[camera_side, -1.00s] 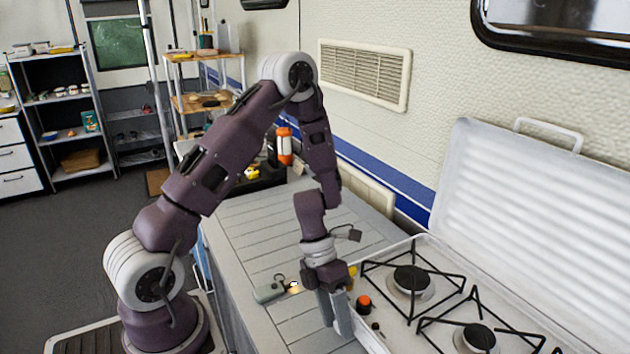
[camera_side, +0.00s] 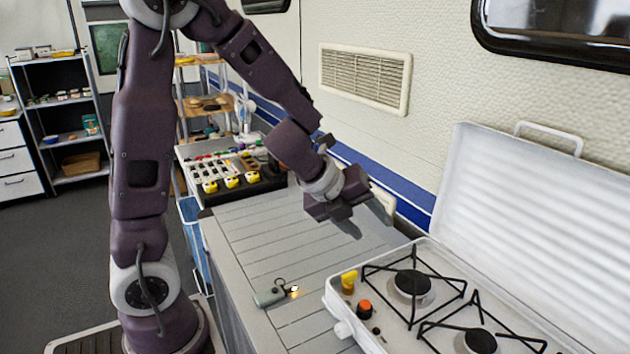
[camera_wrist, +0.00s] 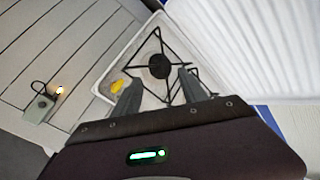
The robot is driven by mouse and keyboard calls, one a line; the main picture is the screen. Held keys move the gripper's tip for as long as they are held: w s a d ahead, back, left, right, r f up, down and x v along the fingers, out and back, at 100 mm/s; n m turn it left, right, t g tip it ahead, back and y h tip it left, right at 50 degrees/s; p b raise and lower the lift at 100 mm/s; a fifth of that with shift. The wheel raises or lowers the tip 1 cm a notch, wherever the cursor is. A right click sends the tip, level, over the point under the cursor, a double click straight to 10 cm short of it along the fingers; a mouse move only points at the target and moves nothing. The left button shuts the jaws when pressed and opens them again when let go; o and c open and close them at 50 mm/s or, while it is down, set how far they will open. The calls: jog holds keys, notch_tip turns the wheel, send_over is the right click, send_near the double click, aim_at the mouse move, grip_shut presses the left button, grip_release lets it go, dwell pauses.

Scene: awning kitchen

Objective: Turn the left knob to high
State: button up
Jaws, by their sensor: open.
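The white camping stove (camera_side: 455,262) stands open on the counter, lid raised. On its left part are a yellow knob (camera_side: 348,281) and an orange-red knob (camera_side: 365,308) with a black base. A white knob (camera_side: 342,329) sticks out from the stove's front side. Its setting is too small to read. My gripper (camera_side: 367,222) is open and empty above the counter, behind and above the stove's left end, apart from all knobs. In the wrist view my gripper (camera_wrist: 158,78) shows both fingers spread, with the yellow knob (camera_wrist: 117,86) just left of the left finger.
A small grey-green lighter-like device (camera_side: 270,297) with a glowing tip lies on the slatted counter (camera_side: 270,240) left of the stove. Black burner grates (camera_side: 412,284) stand on the stove. A black tray (camera_side: 245,190) with yellow items is at the counter's far end.

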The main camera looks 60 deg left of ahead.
jog(key=s+a+r+n+y, duration=0.4)
jog(key=s+r+n, duration=0.5)
jog(key=n, duration=0.6)
jog(key=shift+r+y, duration=0.15)
jog(key=shift+y, duration=0.15)
jog(key=s+d+n+g+h, duration=0.1)
jog(key=s+d+n+h, duration=0.1)
jog(key=s+d+n, duration=0.2)
jog(key=s+d+n+g+h, duration=0.1)
jog(key=s+d+n, duration=0.4)
jog(key=s, duration=0.5)
jog(key=shift+d+f+n+h, duration=0.25)
jog(key=shift+n+h, duration=0.15)
